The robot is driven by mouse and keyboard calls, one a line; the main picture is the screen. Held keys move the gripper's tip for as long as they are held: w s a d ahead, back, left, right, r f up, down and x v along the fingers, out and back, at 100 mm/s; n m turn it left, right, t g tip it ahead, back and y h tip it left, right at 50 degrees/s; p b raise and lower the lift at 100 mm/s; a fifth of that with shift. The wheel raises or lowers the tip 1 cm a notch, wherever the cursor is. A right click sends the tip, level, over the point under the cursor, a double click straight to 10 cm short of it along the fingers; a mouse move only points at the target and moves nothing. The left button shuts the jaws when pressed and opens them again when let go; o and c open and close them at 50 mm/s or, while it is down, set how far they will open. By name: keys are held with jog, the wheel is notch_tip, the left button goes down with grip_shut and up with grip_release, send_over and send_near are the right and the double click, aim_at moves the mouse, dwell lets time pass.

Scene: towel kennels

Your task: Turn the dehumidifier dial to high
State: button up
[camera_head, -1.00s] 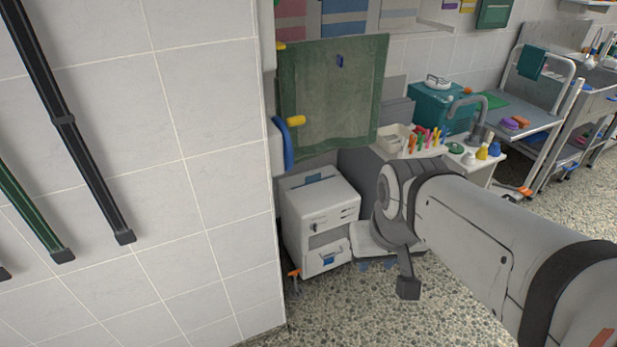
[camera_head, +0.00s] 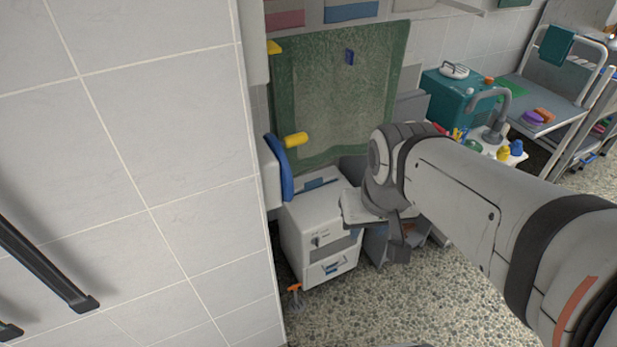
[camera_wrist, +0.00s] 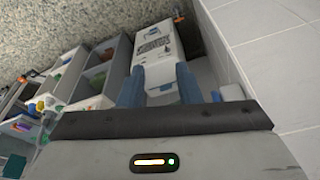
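The dehumidifier appears to be the white box-shaped unit (camera_head: 318,222) standing on the floor beside the tiled wall corner. A small dark knob (camera_head: 315,241), which looks like the dial, is on its front; its setting is too small to read. A blue-handled drawer or tank front shows below. In the wrist view the unit (camera_wrist: 155,52) lies ahead, beyond and between my gripper's fingers (camera_wrist: 159,88).
The tiled wall (camera_head: 150,180) is close on the left. A green towel (camera_head: 340,95) hangs above the unit. A yellow knob (camera_head: 296,139) and blue curved part (camera_head: 279,168) jut from the wall. An orange-tipped item (camera_head: 294,289) lies on the floor. The pebbled floor in front is mostly clear.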

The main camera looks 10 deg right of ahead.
jog(key=n+t+y+b, duration=0.35)
jog(key=t+b, duration=0.65)
jog(key=b, duration=0.7)
send_over(318, 243)
jog(key=s+d, duration=0.3)
jog(key=d, duration=0.2)
notch_tip(318, 243, down, 45)
jog(key=s+a+f+t+y+b, duration=0.1)
jog(key=s+f+t+b, duration=0.15)
jog(key=f, duration=0.65)
jog(key=s+a+f+t+y+b, duration=0.1)
jog(key=s+f+t+b, duration=0.15)
jog(key=f, duration=0.55)
jog(key=shift+g, duration=0.4)
jog(key=b+x, duration=0.1)
jog(key=x, duration=0.5)
jog(key=shift+w+a+f+b, duration=0.1)
jog(key=shift+w+a+b, duration=0.15)
jog(key=shift+w+b, duration=0.1)
jog(key=shift+c, duration=0.5)
